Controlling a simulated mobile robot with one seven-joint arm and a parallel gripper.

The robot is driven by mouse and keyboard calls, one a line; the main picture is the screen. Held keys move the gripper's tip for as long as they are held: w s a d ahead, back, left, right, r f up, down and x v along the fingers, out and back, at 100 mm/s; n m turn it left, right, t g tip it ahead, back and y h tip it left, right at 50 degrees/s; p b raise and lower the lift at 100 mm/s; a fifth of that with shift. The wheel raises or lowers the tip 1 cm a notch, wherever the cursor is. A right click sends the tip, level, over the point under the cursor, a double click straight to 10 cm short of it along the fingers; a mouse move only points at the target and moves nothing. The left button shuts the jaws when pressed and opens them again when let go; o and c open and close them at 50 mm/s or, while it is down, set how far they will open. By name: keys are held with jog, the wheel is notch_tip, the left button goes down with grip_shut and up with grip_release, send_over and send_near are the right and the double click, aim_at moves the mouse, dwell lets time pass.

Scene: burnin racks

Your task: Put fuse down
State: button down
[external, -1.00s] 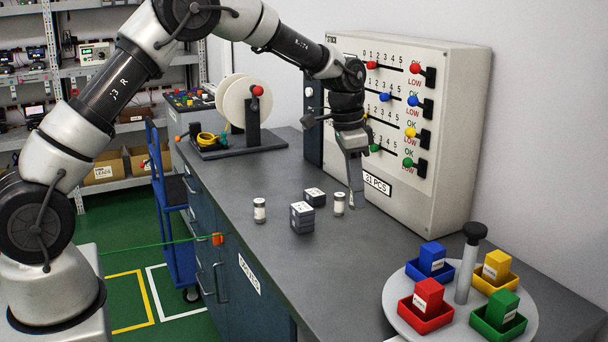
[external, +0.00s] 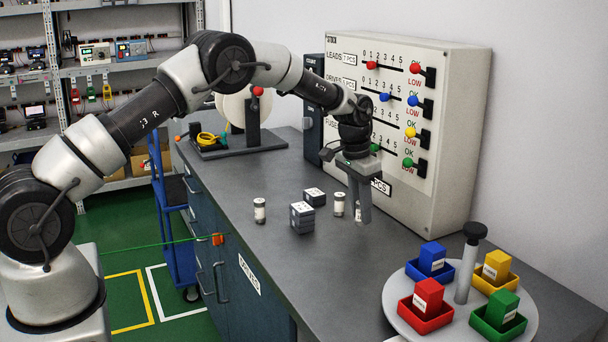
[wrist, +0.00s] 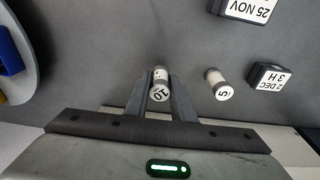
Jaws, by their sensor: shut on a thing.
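My gripper (external: 359,212) points down over the grey bench (external: 285,268), in front of the panel. It is shut on a small white fuse with metal ends, marked 10 in the wrist view (wrist: 160,86). The held fuse is low over the bench; I cannot tell whether it touches it. A second fuse (external: 339,204) stands just left of my gripper and is marked 5 in the wrist view (wrist: 217,84). A third fuse (external: 259,210) stands further left on the bench.
Two dark boxes with white labels (external: 302,218) (external: 314,197) stand between the fuses. The panel (external: 455,110) with coloured knobs rises behind. A round tray (external: 400,318) with coloured bins is at front right. A reel stand (external: 240,152) is at the back. Bench front is clear.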

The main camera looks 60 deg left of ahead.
jog(key=shift+f, duration=1)
jog(key=c, duration=1.5)
grip_release()
jog(key=shift+r, duration=0.1)
